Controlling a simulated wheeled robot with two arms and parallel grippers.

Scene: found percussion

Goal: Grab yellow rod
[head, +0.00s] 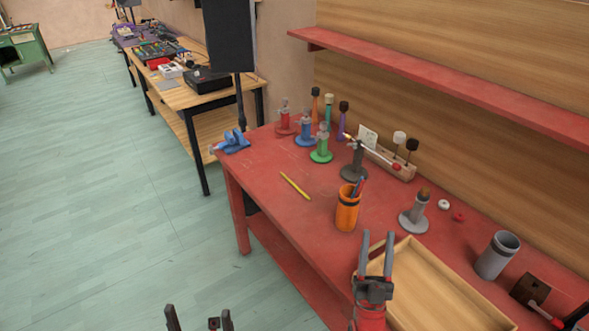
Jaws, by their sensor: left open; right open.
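The yellow rod (295,186) lies flat on the red workbench (265,165), toward its left edge, with bare bench around it. My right gripper (377,254) is open and empty, in front of the wooden tray and to the right of and nearer than the rod. My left gripper (199,320) shows only its finger tips at the bottom edge of the view. It is open, over the floor to the left of the bench and well apart from the rod. The rod is fully visible.
An orange cup (347,212) with pens stands right of the rod. A wooden tray (440,292) is at the front right. Behind the rod are green (321,150), blue (305,134) and red stands (283,124). A blue clamp (233,141) sits at the far left corner.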

